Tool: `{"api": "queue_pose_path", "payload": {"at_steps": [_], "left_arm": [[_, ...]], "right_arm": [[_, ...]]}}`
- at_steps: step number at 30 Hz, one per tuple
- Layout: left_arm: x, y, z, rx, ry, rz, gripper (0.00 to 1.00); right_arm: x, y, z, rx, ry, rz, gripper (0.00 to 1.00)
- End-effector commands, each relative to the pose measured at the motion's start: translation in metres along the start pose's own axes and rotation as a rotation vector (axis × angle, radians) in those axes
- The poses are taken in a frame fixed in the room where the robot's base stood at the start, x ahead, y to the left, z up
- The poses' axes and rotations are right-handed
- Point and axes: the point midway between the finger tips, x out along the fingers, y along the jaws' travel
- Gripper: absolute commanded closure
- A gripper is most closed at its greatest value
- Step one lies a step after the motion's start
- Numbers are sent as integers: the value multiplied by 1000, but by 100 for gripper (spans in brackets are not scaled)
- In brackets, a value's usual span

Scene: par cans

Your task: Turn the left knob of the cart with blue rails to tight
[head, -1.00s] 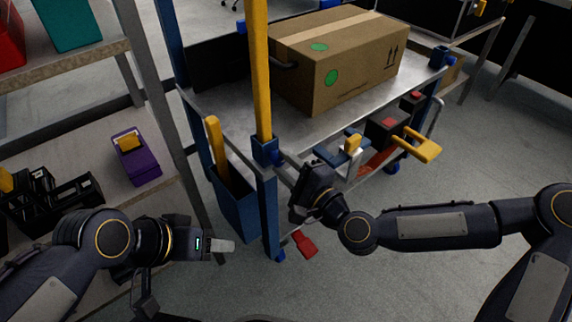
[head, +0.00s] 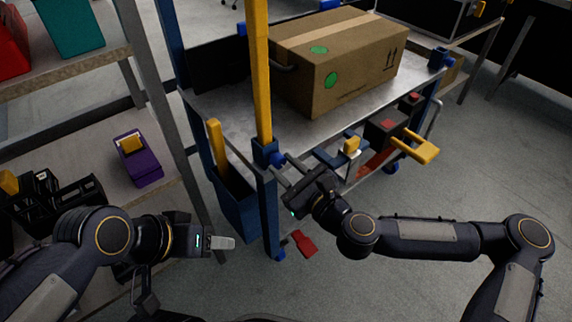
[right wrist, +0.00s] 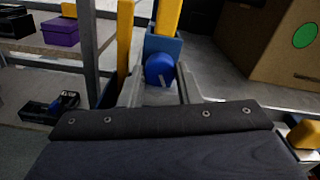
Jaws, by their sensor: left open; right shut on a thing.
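The cart (head: 232,118) has a metal shelf and blue posts. Its left knob (head: 278,159) is blue and sits at the near corner, beside the blue socket under a yellow post. In the right wrist view the round knob (right wrist: 159,69) shows a pale, slightly tilted mark. My right gripper (head: 284,170) is at this corner; in the right wrist view its fingers (right wrist: 160,88) lie on either side of the knob and are shut on it. They hide part of it. My left gripper (head: 222,243) is open and empty, left of the cart's near post.
A cardboard box (head: 340,75) stands on the cart shelf. A blue bin (head: 238,213) hangs on the cart's left end. A yellow handle (head: 417,147) sticks out at the right. Shelving with a purple bin (head: 140,162) is at the left.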

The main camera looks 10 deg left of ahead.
Motion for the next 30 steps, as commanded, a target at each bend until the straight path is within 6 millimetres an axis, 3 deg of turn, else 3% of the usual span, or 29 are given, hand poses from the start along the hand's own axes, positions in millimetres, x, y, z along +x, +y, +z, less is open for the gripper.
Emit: {"api": "queue_pose_path", "payload": {"at_steps": [12,30], "left_arm": [[-7,3,-3,0,0,0,48],[-7,3,-4,0,0,0,48]], "right_arm": [[0,0,-1,207,2,0,93],[0,0,-1,238,3,0,93]]}}
